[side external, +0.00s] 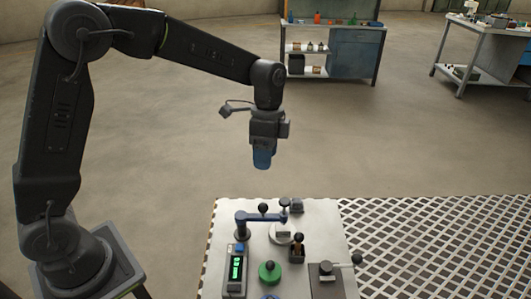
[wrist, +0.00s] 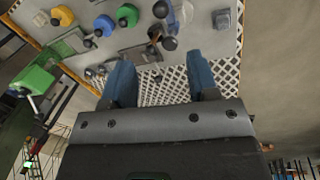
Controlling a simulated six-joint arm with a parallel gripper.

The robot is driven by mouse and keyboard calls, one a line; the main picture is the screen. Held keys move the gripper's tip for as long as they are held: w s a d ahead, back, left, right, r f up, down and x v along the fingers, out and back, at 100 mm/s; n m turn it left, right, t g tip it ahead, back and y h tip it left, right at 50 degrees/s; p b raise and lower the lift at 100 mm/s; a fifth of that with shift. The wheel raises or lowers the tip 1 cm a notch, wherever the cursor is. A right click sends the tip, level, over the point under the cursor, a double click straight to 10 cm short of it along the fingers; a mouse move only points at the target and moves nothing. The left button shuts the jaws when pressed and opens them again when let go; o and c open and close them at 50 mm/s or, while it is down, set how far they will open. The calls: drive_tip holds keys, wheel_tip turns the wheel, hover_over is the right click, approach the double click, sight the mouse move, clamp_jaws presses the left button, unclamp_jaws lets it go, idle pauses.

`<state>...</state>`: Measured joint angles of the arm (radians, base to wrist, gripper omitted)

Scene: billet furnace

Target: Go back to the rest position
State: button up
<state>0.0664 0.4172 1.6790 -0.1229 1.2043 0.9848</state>
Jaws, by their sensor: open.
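My gripper (side external: 263,158) hangs in the air above the back part of the control panel (side external: 226,212) in the side external view, pointing down and touching nothing. In the wrist view my gripper (wrist: 163,84) shows two blue fingers spread apart with nothing between them. The panel (wrist: 85,14) lies beyond the fingers there. It carries a blue lever (side external: 262,217), a green knob (side external: 269,271) and a box with a lit green display (side external: 237,268). The green knob also shows in the wrist view (wrist: 128,15).
White lattice grating (side external: 430,245) lies to the right of the panel. A small dark handle with an orange part (side external: 297,246) and a black-knobbed lever (side external: 357,259) stick up from the panel. A workbench (side external: 335,48) stands far behind. The air around my gripper is free.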

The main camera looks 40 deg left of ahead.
drive_tip(key=s+a+r+n+t, duration=0.3)
drive_tip(key=s+r+n+t, duration=0.15)
drive_tip(key=s+r, duration=0.5)
drive_tip(key=s+a+n+t+y, duration=0.1)
drive_tip(key=s+n+t, duration=0.2)
drive_tip(key=s+n, duration=0.4)
drive_tip(key=s, duration=0.5)
drive_tip(key=shift+a+f, duration=0.2)
drive_tip(key=shift+a, duration=0.2)
